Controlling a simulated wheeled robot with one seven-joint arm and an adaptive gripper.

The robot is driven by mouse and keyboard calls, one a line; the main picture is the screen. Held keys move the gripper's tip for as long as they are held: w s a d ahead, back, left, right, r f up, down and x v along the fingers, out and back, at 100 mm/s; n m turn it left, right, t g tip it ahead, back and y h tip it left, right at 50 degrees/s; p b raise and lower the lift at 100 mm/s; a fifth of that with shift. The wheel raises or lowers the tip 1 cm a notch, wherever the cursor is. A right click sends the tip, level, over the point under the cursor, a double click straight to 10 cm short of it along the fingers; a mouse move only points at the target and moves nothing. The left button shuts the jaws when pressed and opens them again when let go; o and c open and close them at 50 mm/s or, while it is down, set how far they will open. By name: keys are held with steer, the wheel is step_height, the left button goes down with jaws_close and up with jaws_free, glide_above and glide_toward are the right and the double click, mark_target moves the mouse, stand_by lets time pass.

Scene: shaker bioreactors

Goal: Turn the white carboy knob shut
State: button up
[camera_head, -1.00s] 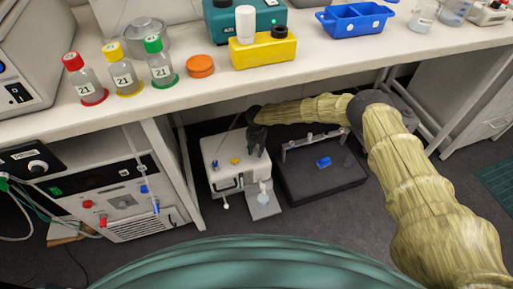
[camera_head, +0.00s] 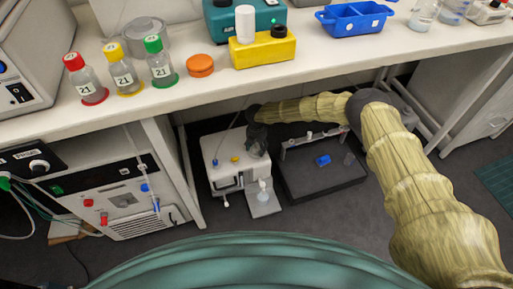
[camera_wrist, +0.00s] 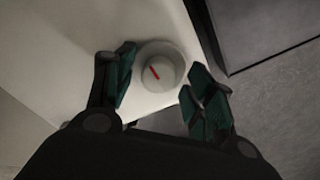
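The white carboy (camera_head: 226,179) stands on the floor under the bench, with a blue cap (camera_head: 214,162) and a yellow cap (camera_head: 235,160) on top. Its white round knob (camera_wrist: 158,67) shows in the wrist view with a red line mark, slanting from upper left to lower right. My gripper (camera_wrist: 159,79) is open, with one dark green finger on each side of the knob. Small gaps seem to remain, though contact is hard to judge. In the head view my gripper (camera_head: 257,146) is at the carboy's top right and the knob cannot be made out.
A dark tray-like platform (camera_head: 320,186) with a blue item (camera_head: 323,160) lies right of the carboy. A small clear vessel (camera_head: 263,190) stands on a grey plate in front. The bench (camera_head: 300,82) spans above my forearm. A white-fronted unit (camera_head: 125,200) stands left.

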steer(key=shift+n, duration=0.3)
